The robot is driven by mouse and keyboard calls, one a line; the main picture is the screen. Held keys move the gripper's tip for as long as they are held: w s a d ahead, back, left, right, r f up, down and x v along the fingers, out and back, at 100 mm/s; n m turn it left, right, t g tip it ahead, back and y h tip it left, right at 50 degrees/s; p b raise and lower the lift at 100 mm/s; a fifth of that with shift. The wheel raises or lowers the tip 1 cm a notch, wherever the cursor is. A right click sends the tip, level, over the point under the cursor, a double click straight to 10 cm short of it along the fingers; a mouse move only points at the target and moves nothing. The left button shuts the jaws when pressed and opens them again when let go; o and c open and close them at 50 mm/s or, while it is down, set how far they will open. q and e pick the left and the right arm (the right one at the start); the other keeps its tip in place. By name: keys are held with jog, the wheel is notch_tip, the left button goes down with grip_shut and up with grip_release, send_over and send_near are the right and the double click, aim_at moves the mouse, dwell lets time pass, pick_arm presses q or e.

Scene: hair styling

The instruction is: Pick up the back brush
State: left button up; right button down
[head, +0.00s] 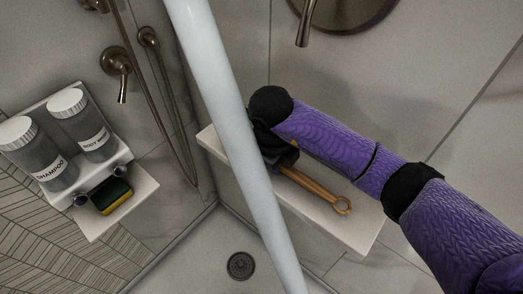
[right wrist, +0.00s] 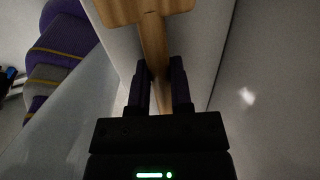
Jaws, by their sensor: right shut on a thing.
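The back brush (head: 318,188) is wooden, with a long handle that ends in a ring. In the head view it lies along the white shelf, its ring end towards the right. My right gripper (head: 282,155) reaches down to it from the right and covers its upper left part. In the right wrist view, the dark fingers (right wrist: 160,75) are shut on the handle of the brush (right wrist: 153,45), one on each side. The wide wooden head shows at the top edge there. I cannot tell whether the brush still touches the shelf. My left gripper is not in view.
The white shelf (head: 357,232) is fixed to the grey wall. A pale bar (head: 232,120) crosses the head view close to my gripper. At left, a second shelf (head: 140,188) holds a sponge (head: 112,196), below two bottles (head: 95,133). A drain (head: 241,266) is in the floor.

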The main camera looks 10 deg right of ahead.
jog(key=shift+a+r+p, duration=0.1)
jog(key=shift+r+p, duration=0.25)
jog(key=shift+r, duration=0.1)
notch_tip(320, 180, up, 7)
jog(key=p, duration=0.3)
jog(key=shift+s+a+f, duration=0.15)
pick_arm(q)
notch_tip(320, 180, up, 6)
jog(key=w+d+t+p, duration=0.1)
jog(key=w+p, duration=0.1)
jog(key=p, duration=0.1)
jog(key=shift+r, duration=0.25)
pick_arm(e)
jog(key=s+a, duration=1.2)
jog(key=a, duration=0.3)
jog(key=shift+a+f, duration=0.15)
jog(key=shift+f, duration=0.15)
